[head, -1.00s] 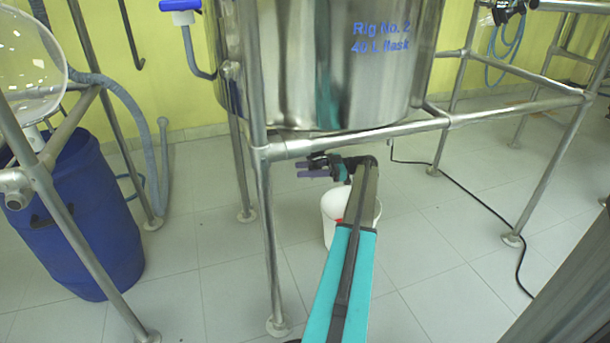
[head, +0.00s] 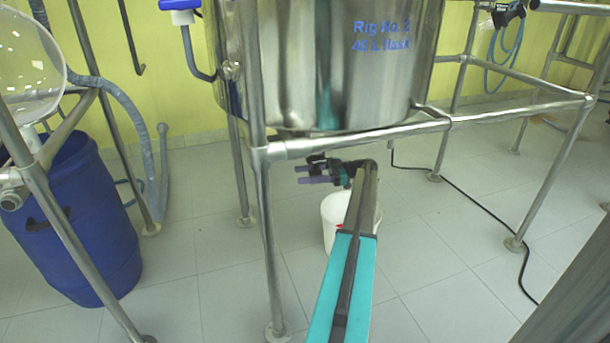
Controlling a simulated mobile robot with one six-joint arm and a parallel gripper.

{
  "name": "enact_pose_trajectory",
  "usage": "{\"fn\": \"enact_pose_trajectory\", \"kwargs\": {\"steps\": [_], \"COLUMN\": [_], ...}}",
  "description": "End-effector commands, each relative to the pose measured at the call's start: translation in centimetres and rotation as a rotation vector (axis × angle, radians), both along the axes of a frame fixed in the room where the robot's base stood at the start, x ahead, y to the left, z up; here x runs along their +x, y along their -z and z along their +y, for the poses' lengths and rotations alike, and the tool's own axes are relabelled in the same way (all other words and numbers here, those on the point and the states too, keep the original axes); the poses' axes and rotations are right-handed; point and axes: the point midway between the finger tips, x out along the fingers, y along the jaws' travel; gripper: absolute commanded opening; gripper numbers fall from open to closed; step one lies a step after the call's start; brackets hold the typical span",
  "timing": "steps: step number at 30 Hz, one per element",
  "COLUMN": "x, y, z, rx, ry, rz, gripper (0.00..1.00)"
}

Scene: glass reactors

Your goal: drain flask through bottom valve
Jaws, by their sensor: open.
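The flask of Rig No. 2 sits inside a large steel vessel (head: 330,60) labelled "Rig No. 2 40 L flask", held in a pipe frame; the glass itself is not visible. My gripper (head: 306,174) is under the vessel, just below the front frame rail, with its fingers pointing left. Its two fingers are apart and I see nothing between them. The bottom valve is not visible from here. A white bucket (head: 334,222) stands on the floor below, partly hidden behind my arm.
The steel front rail (head: 350,138) and front leg (head: 268,240) are close to my gripper. A blue drum (head: 85,230) stands at the left under a round glass vessel (head: 25,65). A black cable (head: 470,195) lies on the floor at the right. Tiled floor is clear between.

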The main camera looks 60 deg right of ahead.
Motion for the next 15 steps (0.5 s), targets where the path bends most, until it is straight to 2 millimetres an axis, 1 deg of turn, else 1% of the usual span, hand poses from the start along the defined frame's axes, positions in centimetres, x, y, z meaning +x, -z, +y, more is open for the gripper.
{"fn": "enact_pose_trajectory", "kwargs": {"steps": [5,15], "x": [-0.03,-0.07], "y": [-0.27,-0.46], "z": [0.13,0.21], "rx": [0.0,0.0], "ry": [0.036,0.208], "rz": [-0.001,-0.002], "gripper": [0.52,0.52]}}
